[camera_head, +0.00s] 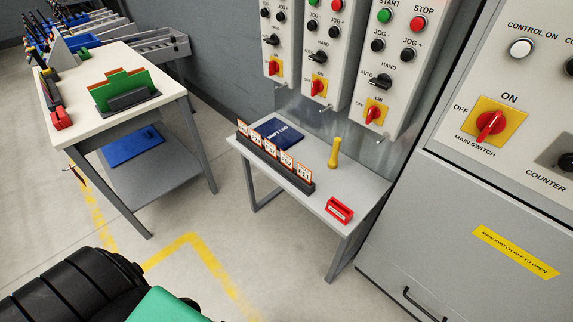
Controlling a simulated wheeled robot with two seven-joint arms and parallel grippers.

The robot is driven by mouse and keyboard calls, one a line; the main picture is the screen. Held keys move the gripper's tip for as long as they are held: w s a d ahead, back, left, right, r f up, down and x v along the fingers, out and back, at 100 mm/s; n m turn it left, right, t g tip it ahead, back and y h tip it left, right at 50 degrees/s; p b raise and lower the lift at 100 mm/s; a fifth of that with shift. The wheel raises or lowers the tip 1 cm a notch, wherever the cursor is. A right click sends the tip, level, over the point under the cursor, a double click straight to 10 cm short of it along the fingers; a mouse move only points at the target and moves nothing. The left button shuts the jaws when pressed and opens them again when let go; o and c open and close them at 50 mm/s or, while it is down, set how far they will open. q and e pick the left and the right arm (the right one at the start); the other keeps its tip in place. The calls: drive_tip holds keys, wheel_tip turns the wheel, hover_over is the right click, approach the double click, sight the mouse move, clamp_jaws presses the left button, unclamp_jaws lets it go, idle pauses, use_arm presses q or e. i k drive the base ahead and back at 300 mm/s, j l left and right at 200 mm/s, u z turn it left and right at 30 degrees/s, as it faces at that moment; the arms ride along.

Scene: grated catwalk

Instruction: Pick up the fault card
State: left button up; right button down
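On the small grey table (323,197), several white cards with orange edges (271,148) stand in a row in a long dark rack (299,183). Their print is too small to read, so I cannot tell which one is the fault card. A small red holder or block with a pale label (339,210) sits at the table's front right corner; its label is not readable. Neither of my grippers is in view.
A dark blue shift log (283,134) and an upright yellow handle-shaped object (335,153) are behind the rack. Control boxes (389,60) hang above the table. A grey cabinet (440,225) stands at right. A white-topped workbench (81,116) is at left, with floor between.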

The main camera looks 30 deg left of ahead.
sight(288, 161)
drive_tip(key=j+z, duration=0.3)
drive_tip(key=j, duration=0.25)
drive_tip(key=j+z, duration=0.35)
drive_tip(key=j, duration=0.15)
drive_tip(key=k+j+z, duration=0.1)
drive_tip(key=j+z, duration=0.2)
drive_tip(key=j, duration=0.25)
drive_tip(key=k+j+z, duration=0.15)
drive_tip(key=j+z, duration=0.2)
drive_tip(key=j, duration=0.15)
